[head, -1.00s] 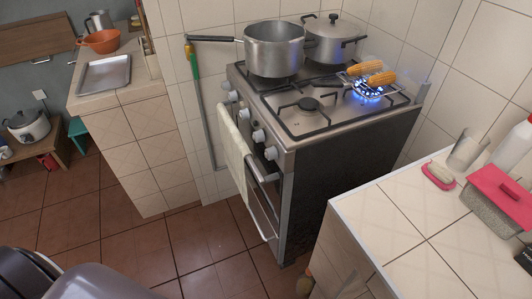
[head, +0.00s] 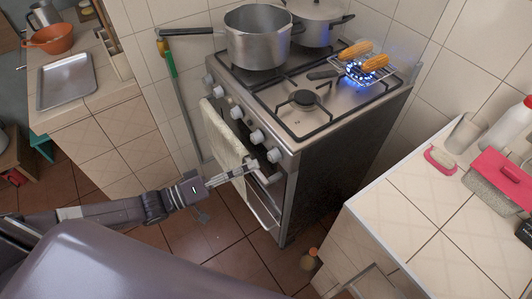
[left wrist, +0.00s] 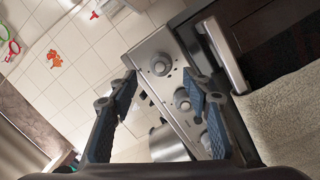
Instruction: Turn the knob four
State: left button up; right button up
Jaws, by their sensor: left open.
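The stove's front panel carries a row of silver knobs, including a near-end knob (head: 274,155), the one beside it (head: 257,136) and a middle one (head: 236,112). I cannot read which is knob four. My left gripper (head: 248,169) reaches in from the left, low in front of the panel near the towel and oven handle. In the left wrist view its two fingers (left wrist: 160,76) are apart and empty. One knob (left wrist: 160,64) shows between the fingertips, beyond them; another (left wrist: 182,97) shows close to the right finger. My right gripper is not in view.
A white towel (head: 224,140) hangs over the oven handle (head: 265,180). A pot (head: 258,45) and a lidded pot (head: 316,22) stand on the stove (head: 330,95). Corn cobs (head: 375,62) lie on a rack over a blue flame. A tiled counter (head: 420,215) stands at right.

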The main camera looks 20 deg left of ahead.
aim_at(269, 159)
pick_arm(q)
jog(key=p+x, duration=0.1)
jog(key=x, duration=0.4)
jog(key=shift+w+d, duration=0.2)
jog(key=shift+w, duration=0.1)
jog(key=shift+w+d, duration=0.35)
jog(key=shift+d, duration=0.05)
jog(key=c, duration=1.2)
jog(key=shift+o, duration=0.2)
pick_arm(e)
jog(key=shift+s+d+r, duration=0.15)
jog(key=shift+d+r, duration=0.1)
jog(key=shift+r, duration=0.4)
